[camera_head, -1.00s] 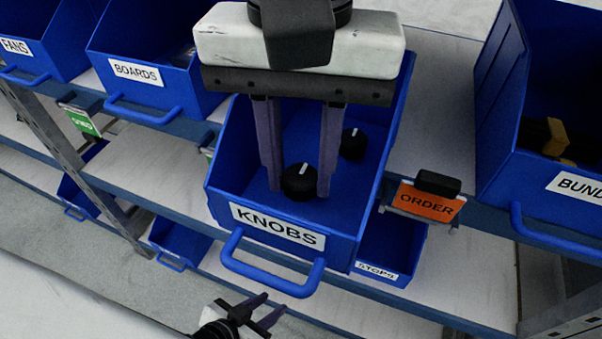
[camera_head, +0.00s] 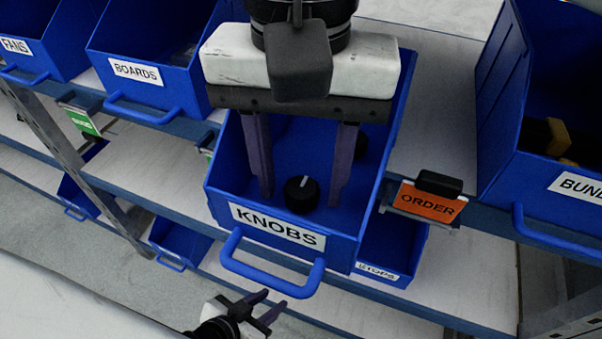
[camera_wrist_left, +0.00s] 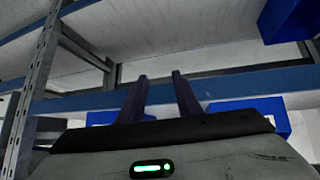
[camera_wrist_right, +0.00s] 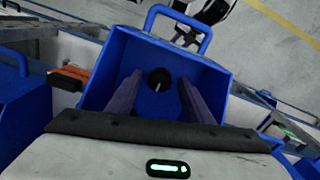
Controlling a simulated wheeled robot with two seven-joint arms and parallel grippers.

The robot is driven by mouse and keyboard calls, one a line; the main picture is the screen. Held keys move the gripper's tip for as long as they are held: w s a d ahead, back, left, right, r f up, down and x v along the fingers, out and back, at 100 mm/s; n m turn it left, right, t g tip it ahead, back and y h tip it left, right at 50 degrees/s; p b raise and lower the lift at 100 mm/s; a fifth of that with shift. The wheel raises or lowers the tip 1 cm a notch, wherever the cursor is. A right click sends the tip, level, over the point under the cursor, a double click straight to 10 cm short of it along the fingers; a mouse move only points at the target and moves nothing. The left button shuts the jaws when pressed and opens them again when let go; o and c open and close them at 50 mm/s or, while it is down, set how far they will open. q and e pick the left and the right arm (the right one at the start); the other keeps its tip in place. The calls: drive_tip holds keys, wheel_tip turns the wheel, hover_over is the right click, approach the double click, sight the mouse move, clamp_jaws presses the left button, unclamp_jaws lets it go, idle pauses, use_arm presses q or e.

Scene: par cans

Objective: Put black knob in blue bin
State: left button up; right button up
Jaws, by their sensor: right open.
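A black knob (camera_head: 302,194) with a white pointer line sits in the blue bin labelled KNOBS (camera_head: 225,170), near its front wall. It also shows in the right wrist view (camera_wrist_right: 159,79), ahead of and between the fingertips. A second black knob (camera_head: 361,146) lies further back, partly hidden by a finger. My right gripper (camera_head: 301,204) is open and reaches down into the bin, with one finger on each side of the front knob, apart from it. My left gripper (camera_head: 277,304) is open and empty, low in front of the shelf; its fingers (camera_wrist_left: 160,78) stand apart.
Other blue bins stand alongside: BOARDS (camera_head: 140,80) and FANS (camera_head: 20,50) at left, and one labelled BUND… (camera_head: 560,170) at right. An orange ORDER tag (camera_head: 428,200) hangs on the shelf edge. A STOPS bin (camera_head: 385,255) is on the shelf below.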

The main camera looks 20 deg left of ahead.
sight(300, 189)
wheel_tip(300, 189, up, 12)
drive_tip(key=p, duration=0.1)
drive_tip(key=shift+f, duration=0.15)
idle(0.3)
